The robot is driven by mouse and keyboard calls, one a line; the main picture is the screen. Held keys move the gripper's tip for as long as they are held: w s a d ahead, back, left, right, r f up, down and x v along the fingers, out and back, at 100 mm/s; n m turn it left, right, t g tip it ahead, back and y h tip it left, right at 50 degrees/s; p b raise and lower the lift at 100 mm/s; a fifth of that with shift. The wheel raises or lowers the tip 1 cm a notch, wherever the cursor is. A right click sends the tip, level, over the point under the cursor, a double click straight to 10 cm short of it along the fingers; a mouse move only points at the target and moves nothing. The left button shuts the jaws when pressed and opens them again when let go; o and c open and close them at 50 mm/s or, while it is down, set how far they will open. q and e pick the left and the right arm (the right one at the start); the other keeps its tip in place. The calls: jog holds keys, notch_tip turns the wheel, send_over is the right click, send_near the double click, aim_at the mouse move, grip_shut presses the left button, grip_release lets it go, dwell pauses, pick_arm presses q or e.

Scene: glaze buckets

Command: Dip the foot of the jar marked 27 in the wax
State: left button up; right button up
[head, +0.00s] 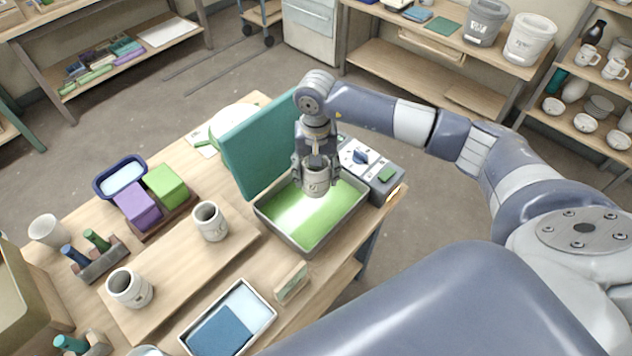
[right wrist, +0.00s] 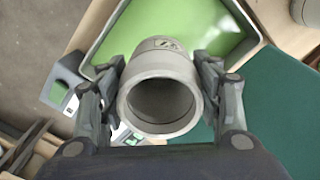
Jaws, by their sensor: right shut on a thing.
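My right gripper (head: 316,178) is shut on a pale grey jar (head: 317,188), held upright over the far part of a metal pan (head: 276,236) of bright green liquid wax. In the right wrist view the gripper (right wrist: 160,92) has one finger on each side of the jar (right wrist: 160,66). I look into its open mouth. A dark mark on its side looks like a number, too small to read surely. The foot is hidden in the wrist view, and I cannot tell whether it touches the wax (right wrist: 165,22). My left gripper is not in view.
A teal lid (head: 255,150) stands raised behind the pan. A control box (head: 385,178) is right of it. Two similar jars stand on a board (head: 209,222) (head: 130,289). A shallow tray (head: 228,318) and an upright wooden block (head: 291,283) are near the front edge.

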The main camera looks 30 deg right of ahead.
jog(key=shift+w+r, duration=0.1)
jog(key=shift+w, duration=0.15)
jog(key=shift+a, duration=0.1)
jog(key=shift+s+f, duration=0.15)
jog(key=shift+f, duration=0.5)
notch_tip(320, 180, down, 5)
jog(key=b, duration=0.4)
jog(key=shift+f+b, duration=0.6)
jog(key=shift+b, duration=0.2)
jog(key=shift+f+b, duration=1.1)
jog(key=shift+b, duration=0.05)
jog(key=shift+r, duration=0.1)
jog(key=shift+r+p, duration=0.45)
jog(key=shift+r, duration=0.6)
dwell(0.9)
